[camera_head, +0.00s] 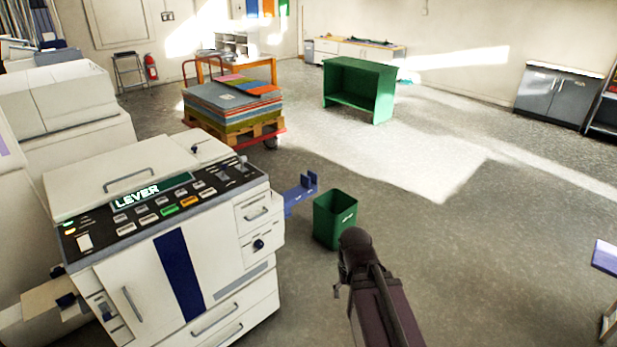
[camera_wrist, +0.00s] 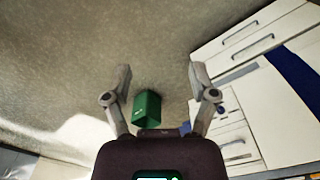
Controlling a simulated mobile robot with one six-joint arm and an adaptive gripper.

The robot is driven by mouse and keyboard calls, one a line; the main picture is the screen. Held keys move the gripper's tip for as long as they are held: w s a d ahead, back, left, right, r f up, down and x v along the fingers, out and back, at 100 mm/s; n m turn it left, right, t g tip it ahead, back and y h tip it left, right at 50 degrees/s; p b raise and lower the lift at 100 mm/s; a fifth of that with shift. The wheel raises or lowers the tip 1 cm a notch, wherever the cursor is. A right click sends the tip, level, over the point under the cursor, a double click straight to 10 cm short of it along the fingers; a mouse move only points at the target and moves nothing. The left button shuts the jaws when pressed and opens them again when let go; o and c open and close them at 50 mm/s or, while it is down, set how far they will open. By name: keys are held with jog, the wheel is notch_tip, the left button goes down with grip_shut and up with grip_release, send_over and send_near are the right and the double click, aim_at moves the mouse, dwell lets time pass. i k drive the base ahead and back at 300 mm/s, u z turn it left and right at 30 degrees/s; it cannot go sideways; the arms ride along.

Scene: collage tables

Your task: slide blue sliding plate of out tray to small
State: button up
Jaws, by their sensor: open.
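A blue out tray (camera_head: 299,196) sticks out from the right side of the white copier (camera_head: 180,265) in the head view. Small upright blue plates (camera_head: 309,181) stand on it; which size mark they stand at is too small to tell. The tray is partly hidden behind the copier's corner. My gripper (camera_wrist: 158,74) is open and empty in the wrist view, with its two fingers spread wide over the floor. The copier's white front (camera_wrist: 275,110) with its blue stripe is to the right of the fingers there. I cannot make out the tray in the wrist view.
A green bin (camera_head: 335,218) stands on the floor by the tray; it also shows between my fingers in the wrist view (camera_wrist: 148,108). A loaded pallet cart (camera_head: 235,135) and a green shelf (camera_head: 360,88) stand behind. The floor to the right is largely clear.

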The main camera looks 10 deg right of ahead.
aim_at(306, 180)
jog(key=i, duration=2.5)
jog(key=u, duration=0.05)
